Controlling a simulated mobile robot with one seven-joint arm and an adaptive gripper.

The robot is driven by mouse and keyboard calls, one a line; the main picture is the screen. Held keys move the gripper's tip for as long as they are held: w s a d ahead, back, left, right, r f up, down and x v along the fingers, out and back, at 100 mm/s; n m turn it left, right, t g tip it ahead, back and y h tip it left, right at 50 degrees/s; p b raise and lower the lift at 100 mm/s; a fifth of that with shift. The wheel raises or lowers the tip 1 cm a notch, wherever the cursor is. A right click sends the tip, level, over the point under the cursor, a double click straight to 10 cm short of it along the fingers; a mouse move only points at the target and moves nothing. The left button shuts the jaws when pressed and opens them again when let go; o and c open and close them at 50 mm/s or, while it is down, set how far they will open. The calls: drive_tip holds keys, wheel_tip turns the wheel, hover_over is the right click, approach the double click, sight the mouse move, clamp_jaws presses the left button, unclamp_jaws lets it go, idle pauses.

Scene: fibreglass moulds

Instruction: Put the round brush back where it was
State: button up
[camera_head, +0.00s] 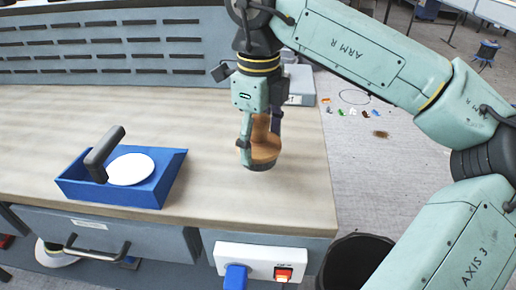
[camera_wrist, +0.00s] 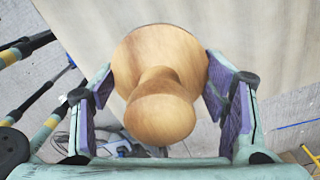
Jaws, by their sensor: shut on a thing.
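The round brush (camera_head: 262,150) has a wooden handle and a broad round wooden base with a dark underside. My gripper (camera_head: 260,137) is shut on it from above, near the right end of the bench top (camera_head: 215,180). The brush is upright in the head view; I cannot tell whether its underside touches the bench. In the wrist view, the brush's rounded knob (camera_wrist: 160,118) faces the camera, with the wider base behind it. The purple finger pads of my gripper (camera_wrist: 157,95) lie on both sides of the base. The bristles are hidden in the wrist view.
A blue tray (camera_head: 138,196) with a white disc (camera_head: 131,169) and a dark-handled tool (camera_head: 104,153) stands left on the bench. A grey box (camera_head: 300,84) is behind my gripper. A black bin (camera_head: 352,264) stands below the right edge. The bench middle is clear.

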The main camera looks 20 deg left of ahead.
sight(258, 154)
wheel_tip(258, 154, down, 3)
drive_tip(key=shift+s+r+p, duration=0.1)
drive_tip(key=shift+p, duration=0.25)
drive_tip(key=shift+f+b, duration=0.35)
drive_tip(key=shift+f, duration=0.2)
drive_tip(key=o, duration=1.1)
drive_tip(key=shift+r, duration=0.1)
wheel_tip(258, 154, up, 12)
drive_tip(key=shift+r, duration=0.2)
